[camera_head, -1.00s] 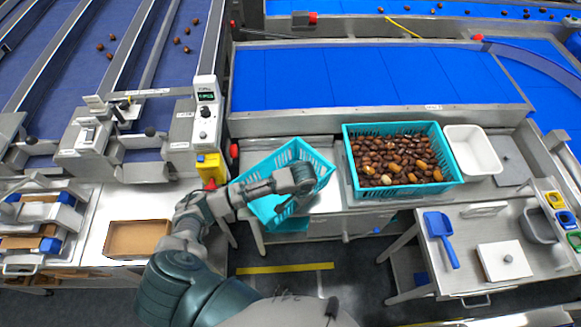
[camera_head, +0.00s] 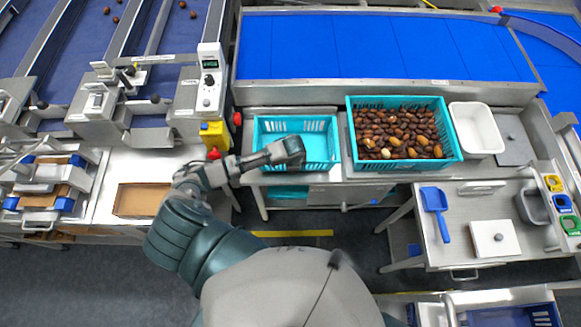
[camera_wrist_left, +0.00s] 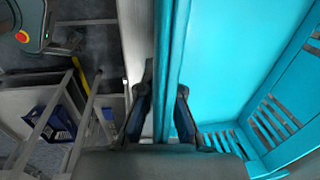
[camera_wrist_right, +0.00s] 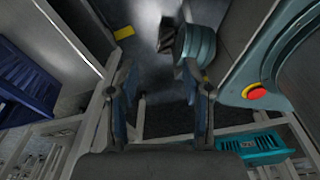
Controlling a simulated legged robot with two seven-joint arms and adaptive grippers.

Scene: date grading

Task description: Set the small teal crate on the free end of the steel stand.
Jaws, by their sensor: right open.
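The small teal crate (camera_head: 325,127) is at the left end of the steel stand (camera_head: 350,180), upright and about level. It looks empty. My left gripper (camera_head: 297,150) is at its near wall. In the left wrist view, the fingers (camera_wrist_left: 165,95) are on either side of the crate wall (camera_wrist_left: 182,45), shut on it. Whether the crate's bottom rests on the stand is hidden. My right gripper (camera_wrist_right: 160,85) is open and empty in the right wrist view, away from the crate, and is not seen in the head view.
A larger teal crate full of dates (camera_head: 455,150) stands close to the right of the small one. A white tub (camera_head: 476,128) is beyond it. Another teal piece (camera_head: 288,192) shows below the stand's edge.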

